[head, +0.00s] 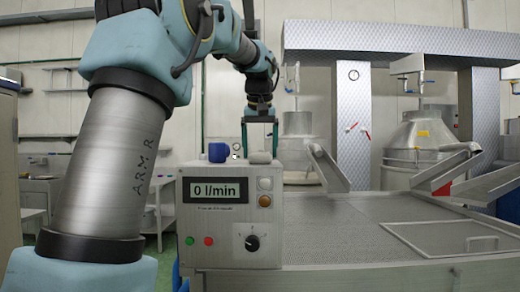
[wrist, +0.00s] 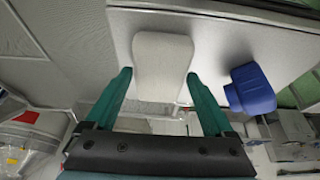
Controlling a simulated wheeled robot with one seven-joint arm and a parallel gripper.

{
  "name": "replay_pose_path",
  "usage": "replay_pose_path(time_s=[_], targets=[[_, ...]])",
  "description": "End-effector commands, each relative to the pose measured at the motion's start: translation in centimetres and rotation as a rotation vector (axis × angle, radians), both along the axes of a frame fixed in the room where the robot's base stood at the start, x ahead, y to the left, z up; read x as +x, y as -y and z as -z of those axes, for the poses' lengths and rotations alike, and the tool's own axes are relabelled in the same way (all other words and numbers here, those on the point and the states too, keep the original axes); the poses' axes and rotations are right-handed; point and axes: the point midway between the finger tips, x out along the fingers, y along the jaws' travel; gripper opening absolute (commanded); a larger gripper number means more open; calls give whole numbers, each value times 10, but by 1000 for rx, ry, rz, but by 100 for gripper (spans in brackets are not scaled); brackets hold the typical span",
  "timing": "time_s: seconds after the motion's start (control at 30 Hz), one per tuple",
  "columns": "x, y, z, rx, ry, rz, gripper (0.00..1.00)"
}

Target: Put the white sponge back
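The white sponge (head: 260,157) lies on the flat top of the grey control box (head: 200,225). In the wrist view the sponge (wrist: 162,62) is a pale rounded block on the grey top. My gripper (head: 260,149) is directly over it, pointing down, with its two teal fingers apart. In the wrist view the gripper (wrist: 159,74) has one fingertip near each long side of the sponge. The head view shows a small gap on each side, so the fingers do not appear closed on it.
A perforated metal table (head: 340,225) extends right of the box. Metal chutes (head: 328,168) and steel vessels (head: 420,140) stand behind.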

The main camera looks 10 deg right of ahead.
Motion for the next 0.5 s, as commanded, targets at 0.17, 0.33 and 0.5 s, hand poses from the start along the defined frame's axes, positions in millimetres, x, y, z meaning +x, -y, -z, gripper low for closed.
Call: replay_pose_path(time_s=[0.17,0.33,0.5], targets=[[0,0,0,0,0,0,100],[0,0,-1,0,0,0,100],[-4,0,-15,-1,3,0,100]])
